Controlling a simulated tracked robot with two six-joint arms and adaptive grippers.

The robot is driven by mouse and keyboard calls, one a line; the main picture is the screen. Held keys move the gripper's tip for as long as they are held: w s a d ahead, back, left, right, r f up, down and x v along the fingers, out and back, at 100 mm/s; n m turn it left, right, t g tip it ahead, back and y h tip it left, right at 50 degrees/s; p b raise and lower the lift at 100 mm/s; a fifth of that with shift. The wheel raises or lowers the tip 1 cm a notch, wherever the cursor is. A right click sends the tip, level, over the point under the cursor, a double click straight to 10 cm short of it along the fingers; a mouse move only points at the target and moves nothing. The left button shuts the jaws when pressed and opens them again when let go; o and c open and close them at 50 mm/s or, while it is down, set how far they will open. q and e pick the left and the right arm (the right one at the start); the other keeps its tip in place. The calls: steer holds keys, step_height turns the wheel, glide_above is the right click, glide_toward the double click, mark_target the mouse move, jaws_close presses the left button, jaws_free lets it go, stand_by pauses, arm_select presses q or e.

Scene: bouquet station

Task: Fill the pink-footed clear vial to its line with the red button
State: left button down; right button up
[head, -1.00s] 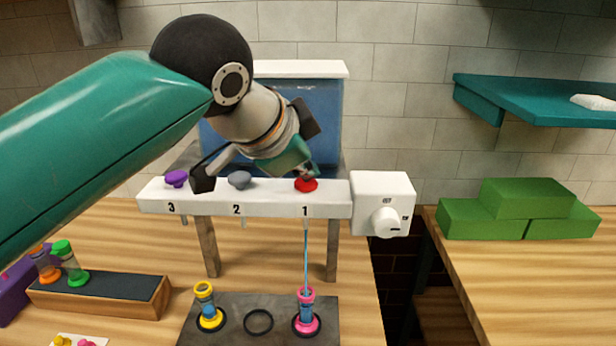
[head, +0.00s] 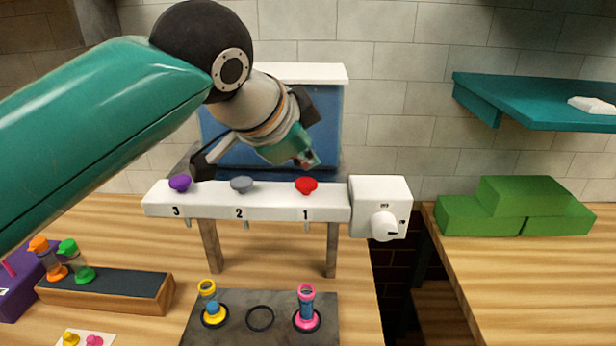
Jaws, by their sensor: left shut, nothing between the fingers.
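The pink-footed clear vial (head: 306,304) stands upright in the right ring of the dark mat, below nozzle 1. Blue liquid shows inside it; its line is too small to make out, so I cannot tell the level against it. The red button (head: 306,185) sits above the number 1 on the white dispenser bar (head: 270,208). My left gripper (head: 310,161) is shut and empty, just above the red button and apart from it. No stream falls from nozzle 1. My right gripper is out of view.
A grey button (head: 241,184) and a purple button (head: 180,183) sit left of the red one. A yellow-footed vial (head: 213,312) stands in the mat's left ring; the middle ring is empty. A white dial box (head: 379,194) adjoins the bar. Green blocks (head: 470,216) lie right.

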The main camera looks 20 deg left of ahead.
mark_target(305, 184)
arm_select(q)
steer(key=shift+r+p, duration=1.85)
steer(key=shift+r, duration=0.35)
steer(key=shift+f, duration=0.1)
